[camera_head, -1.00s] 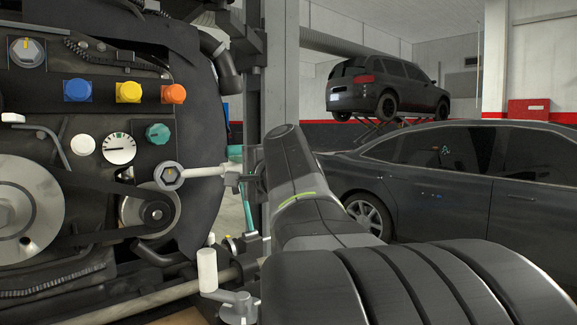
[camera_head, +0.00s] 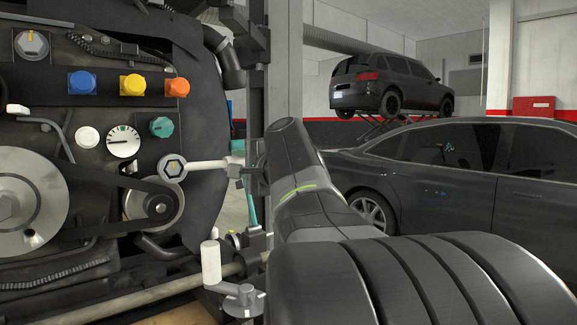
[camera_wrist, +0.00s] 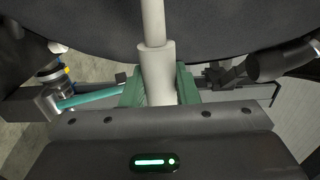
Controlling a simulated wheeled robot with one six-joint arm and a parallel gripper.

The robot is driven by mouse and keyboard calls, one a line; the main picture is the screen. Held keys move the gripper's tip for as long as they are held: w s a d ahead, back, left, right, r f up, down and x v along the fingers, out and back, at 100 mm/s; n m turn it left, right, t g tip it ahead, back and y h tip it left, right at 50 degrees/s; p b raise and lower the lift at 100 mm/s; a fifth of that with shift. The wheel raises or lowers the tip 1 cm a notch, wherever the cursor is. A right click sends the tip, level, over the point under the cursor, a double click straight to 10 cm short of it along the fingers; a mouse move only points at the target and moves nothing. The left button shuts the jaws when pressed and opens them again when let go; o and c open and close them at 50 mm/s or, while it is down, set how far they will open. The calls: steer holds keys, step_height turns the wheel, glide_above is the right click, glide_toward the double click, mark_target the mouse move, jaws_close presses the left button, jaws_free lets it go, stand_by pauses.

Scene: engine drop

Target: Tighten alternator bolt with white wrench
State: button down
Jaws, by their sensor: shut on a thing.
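The white wrench (camera_head: 205,165) lies nearly level at the right side of the engine. Its ring end is around the alternator bolt (camera_head: 173,167), a hex head with a yellow mark, above the alternator pulley (camera_head: 155,207). My gripper (camera_head: 236,169) is shut on the wrench's right end. In the wrist view, the wrench's pale handle (camera_wrist: 154,45) runs up from between the greenish fingers of my gripper (camera_wrist: 160,87). The ring end and bolt are not visible there.
Blue (camera_head: 82,83), yellow (camera_head: 132,85) and orange (camera_head: 177,87) caps, a teal knob (camera_head: 162,127) and a white gauge (camera_head: 123,141) sit near the bolt. A white upright handle (camera_head: 211,266) stands below my gripper. A dark car (camera_head: 450,180) is at the right.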

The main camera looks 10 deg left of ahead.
steer(key=b+v, duration=0.2)
steer(key=v, duration=0.5)
stand_by(0.6)
steer(key=s+a+r+n+p, duration=0.1)
steer(key=s+a+r+n, duration=0.2)
steer(key=r+n, duration=0.5)
steer(key=shift+r+n+p, duration=0.35)
steer(key=shift+r+n, duration=0.05)
steer(key=shift+r, duration=0.6)
steer(key=shift+s+d, duration=0.1)
